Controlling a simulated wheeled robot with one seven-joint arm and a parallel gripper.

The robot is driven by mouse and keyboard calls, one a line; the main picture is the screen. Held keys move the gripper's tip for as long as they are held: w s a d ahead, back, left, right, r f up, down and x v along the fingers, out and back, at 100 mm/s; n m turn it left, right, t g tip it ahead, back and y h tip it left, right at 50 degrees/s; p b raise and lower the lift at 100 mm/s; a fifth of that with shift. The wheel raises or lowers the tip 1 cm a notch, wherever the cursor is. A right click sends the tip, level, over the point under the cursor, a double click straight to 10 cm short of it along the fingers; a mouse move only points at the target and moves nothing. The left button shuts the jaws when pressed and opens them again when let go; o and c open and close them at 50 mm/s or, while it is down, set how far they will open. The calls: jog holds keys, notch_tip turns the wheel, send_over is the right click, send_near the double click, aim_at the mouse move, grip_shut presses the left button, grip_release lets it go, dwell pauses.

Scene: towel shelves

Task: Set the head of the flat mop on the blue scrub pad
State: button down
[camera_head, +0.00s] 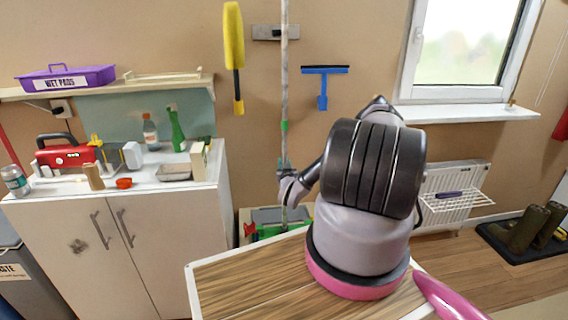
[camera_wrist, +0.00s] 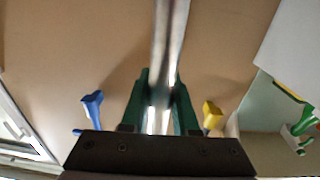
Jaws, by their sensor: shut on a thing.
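The flat mop's long pale pole (camera_head: 284,80) stands upright in front of the wall in the head view. My gripper (camera_head: 285,172) is around its lower part. In the wrist view the green fingers of my gripper (camera_wrist: 160,105) are shut on the metal pole (camera_wrist: 170,40) from both sides. The mop's head is not clearly seen; low behind the wooden top there is a dark grey and green shape that I cannot tell apart. I cannot make out the blue scrub pad in either view.
A wooden top (camera_head: 245,280) lies in front. A white cabinet (camera_head: 125,240) with bottles and a red toolbox (camera_head: 66,153) stands left. A yellow duster (camera_head: 234,40) and a blue squeegee (camera_head: 323,85) hang beside the pole. A radiator (camera_head: 455,185) is right.

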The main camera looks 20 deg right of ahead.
jog(key=c, duration=0.6)
grip_release()
